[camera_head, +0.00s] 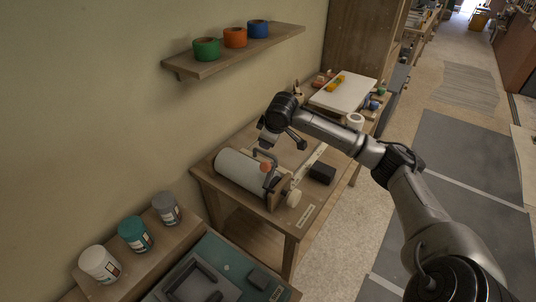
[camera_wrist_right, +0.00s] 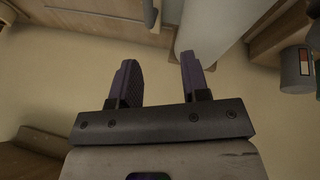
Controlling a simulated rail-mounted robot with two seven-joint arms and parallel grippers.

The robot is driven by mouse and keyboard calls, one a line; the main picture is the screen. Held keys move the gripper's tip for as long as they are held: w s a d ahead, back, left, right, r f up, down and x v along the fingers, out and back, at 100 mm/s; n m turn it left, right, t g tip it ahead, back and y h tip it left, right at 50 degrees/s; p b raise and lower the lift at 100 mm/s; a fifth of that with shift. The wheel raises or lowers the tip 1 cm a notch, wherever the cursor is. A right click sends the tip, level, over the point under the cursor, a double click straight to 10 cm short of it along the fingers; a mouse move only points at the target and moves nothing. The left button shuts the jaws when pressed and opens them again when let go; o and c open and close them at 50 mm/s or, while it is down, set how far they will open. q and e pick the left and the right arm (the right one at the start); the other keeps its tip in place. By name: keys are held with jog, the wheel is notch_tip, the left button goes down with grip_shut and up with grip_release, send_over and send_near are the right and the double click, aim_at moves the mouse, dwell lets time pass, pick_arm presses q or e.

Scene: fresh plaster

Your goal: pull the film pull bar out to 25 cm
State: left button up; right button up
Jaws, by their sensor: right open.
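A white film roll (camera_head: 240,172) lies in a holder on the wooden bench (camera_head: 222,192). At its right end stands a grey bent bar (camera_head: 273,158) with an orange piece (camera_head: 266,167); I cannot tell surely whether this is the film pull bar. My right gripper (camera_head: 283,143) hangs above and behind the roll, apart from the bar. In the right wrist view my right gripper (camera_wrist_right: 158,72) has its two dark fingers spread with nothing between them. The white roll (camera_wrist_right: 210,25) and a short grey bar (camera_wrist_right: 149,12) show beyond the fingertips. My left gripper is not in view.
A black block (camera_head: 322,173) lies on the bench right of the roll. A shelf (camera_head: 240,55) with green, orange and blue rolls hangs on the wall above. Several jars, including a teal one (camera_head: 135,234), stand in front. A white board (camera_head: 343,93) lies farther back.

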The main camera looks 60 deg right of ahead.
jog(key=s+d+r+m+y, duration=0.2)
jog(key=d+m+y, duration=0.15)
jog(key=d, duration=0.35)
jog(key=shift+y, duration=0.45)
jog(key=x, duration=1.3)
jog(key=shift+s+f, duration=0.15)
jog(key=shift+f, duration=0.3)
jog(key=shift+c, duration=0.4)
grip_shut()
